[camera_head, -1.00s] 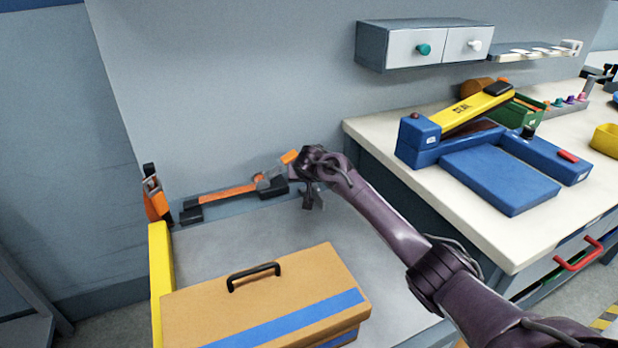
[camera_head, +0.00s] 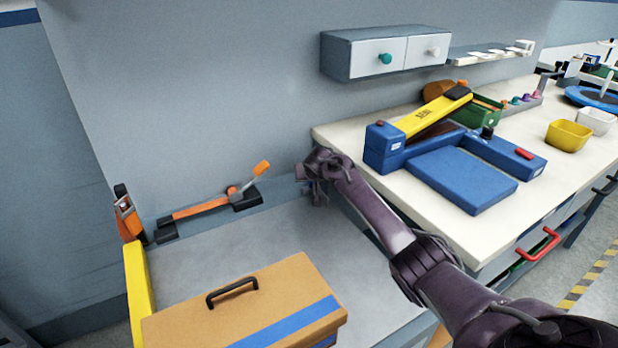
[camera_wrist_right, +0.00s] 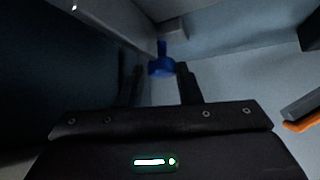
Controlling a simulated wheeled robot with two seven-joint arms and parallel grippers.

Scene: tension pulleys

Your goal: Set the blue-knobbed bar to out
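In the right wrist view, a blue knob (camera_wrist_right: 160,66) on a short blue stem sits just beyond and between my fingertips. The bar behind it is not clear there. My right gripper (camera_wrist_right: 161,75) is open, its two dark fingers apart with the knob between their tips; I cannot tell whether they touch it. In the head view, my right gripper (camera_head: 318,194) points down at the gap between the grey bench and the white-topped workbench. The blue knob is hidden in that view. My left gripper is not in view.
An orange-handled lever clamp (camera_head: 215,203) lies along the grey bench's back edge, left of my gripper. A tan toolbox (camera_head: 250,305) fills the bench's front. The white workbench (camera_head: 340,133) with a blue-and-yellow device (camera_head: 460,180) stands close on the right.

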